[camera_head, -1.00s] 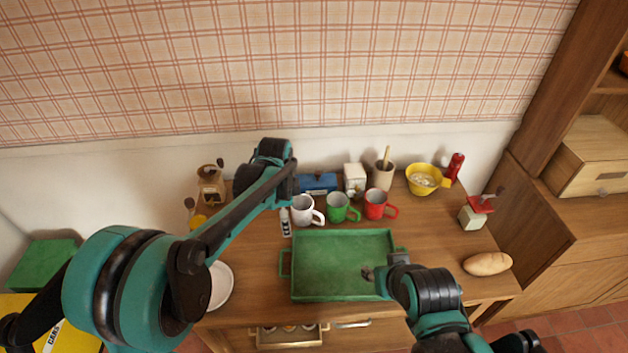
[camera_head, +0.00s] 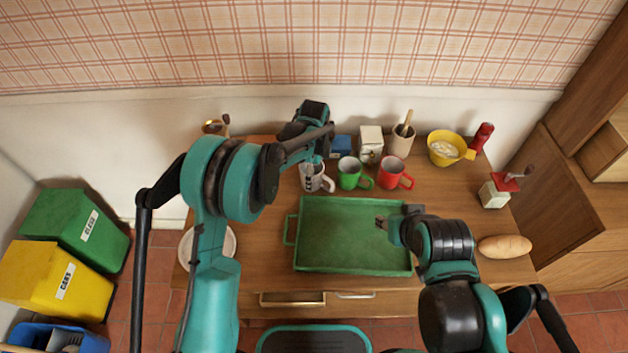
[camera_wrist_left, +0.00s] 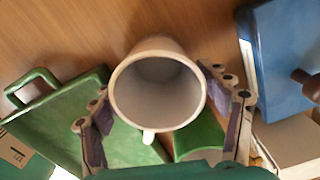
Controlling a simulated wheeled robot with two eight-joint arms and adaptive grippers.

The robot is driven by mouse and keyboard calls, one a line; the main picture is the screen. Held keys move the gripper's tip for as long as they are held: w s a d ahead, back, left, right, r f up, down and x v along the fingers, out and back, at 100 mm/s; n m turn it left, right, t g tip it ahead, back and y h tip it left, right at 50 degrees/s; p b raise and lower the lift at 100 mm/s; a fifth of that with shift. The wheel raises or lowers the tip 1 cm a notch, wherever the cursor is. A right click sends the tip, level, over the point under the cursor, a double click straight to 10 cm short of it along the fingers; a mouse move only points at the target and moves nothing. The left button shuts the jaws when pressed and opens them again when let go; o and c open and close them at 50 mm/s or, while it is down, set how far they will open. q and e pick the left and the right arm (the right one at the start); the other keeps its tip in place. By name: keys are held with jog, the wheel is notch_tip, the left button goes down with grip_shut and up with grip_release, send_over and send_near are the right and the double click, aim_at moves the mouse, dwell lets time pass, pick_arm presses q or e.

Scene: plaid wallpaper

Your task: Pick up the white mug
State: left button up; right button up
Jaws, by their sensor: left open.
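The white mug (camera_head: 307,181) stands upright on the wooden counter behind the green tray, at the left end of a row of mugs. In the left wrist view I look down into the mug (camera_wrist_left: 157,88), with its handle toward the bottom of the picture. My left gripper (camera_head: 316,165) is over the mug, open, with one finger on each side of it. I cannot tell whether the fingers touch it. My right gripper (camera_head: 381,223) is over the right part of the tray; its jaws are too small to read.
A green mug (camera_head: 348,180) and a red mug (camera_head: 390,180) stand to the right. A blue box (camera_head: 341,145), a white canister (camera_head: 370,150) and a utensil pot (camera_head: 400,146) are behind. The green tray (camera_head: 340,262) lies in front. A white plate (camera_head: 230,245) sits at left.

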pick_arm(q)
jog(key=shift+f, duration=0.3)
jog(key=shift+c, duration=0.2)
jog(key=shift+r, duration=0.1)
jog(key=c, duration=1.1)
jog(key=shift+c, duration=0.2)
